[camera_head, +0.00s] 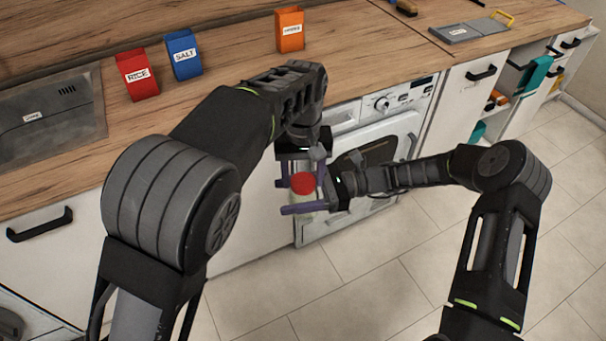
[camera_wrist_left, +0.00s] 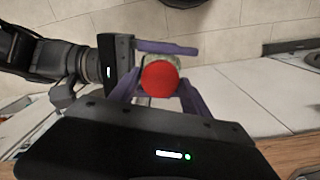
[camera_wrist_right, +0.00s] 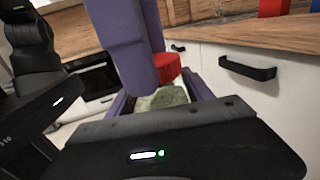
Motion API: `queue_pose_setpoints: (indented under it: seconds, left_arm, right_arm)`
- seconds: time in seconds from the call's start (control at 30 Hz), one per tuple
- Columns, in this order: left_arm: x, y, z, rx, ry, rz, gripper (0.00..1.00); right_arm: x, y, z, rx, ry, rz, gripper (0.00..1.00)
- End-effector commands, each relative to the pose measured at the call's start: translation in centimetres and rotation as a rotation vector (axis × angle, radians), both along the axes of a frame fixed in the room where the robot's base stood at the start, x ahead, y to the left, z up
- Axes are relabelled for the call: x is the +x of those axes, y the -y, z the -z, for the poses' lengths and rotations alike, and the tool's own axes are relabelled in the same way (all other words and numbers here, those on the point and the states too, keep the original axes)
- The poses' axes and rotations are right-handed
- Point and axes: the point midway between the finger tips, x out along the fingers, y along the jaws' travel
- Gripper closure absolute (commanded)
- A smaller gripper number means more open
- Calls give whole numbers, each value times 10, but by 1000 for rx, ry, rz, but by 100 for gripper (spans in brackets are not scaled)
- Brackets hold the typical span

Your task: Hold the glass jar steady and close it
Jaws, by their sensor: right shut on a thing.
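The glass jar (camera_wrist_right: 166,98), with pale greenish contents, is held in the air in front of the counter by my right gripper (camera_head: 308,195), whose purple fingers close on its sides. A red lid (camera_head: 303,183) is at the jar's mouth; whether it is fully seated cannot be told. The lid also shows in the left wrist view (camera_wrist_left: 159,79) and right wrist view (camera_wrist_right: 167,68). My left gripper (camera_head: 302,172) points down over the jar. Its open fingers stand on either side of the lid, with a small gap showing. The lid hides most of the jar from above.
On the counter (camera_head: 230,90) stand a red rice box (camera_head: 137,76), a blue salt box (camera_head: 183,54) and an orange box (camera_head: 290,30). A sink (camera_head: 50,108) is at left. A white washing machine (camera_head: 375,140) is close behind the grippers. The tiled floor is clear.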

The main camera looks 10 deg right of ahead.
Motion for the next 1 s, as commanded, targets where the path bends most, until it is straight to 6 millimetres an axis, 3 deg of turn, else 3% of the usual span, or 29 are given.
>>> queue_pose_setpoints:
  seconds: [0.6,0.83,0.87,1.0]
  left_arm:
    - [0,0,0,0,0,0,97]
    - [0,0,0,-1,0,8,99]
    - [0,0,0,-1,0,8,49]
    - [0,0,0,0,0,8,38]
  right_arm:
    - [0,0,-1,1,1,0,100]
    - [0,0,-1,1,1,-1,100]
    - [0,0,-1,1,1,-1,100]
    - [0,0,-1,2,1,-1,100]
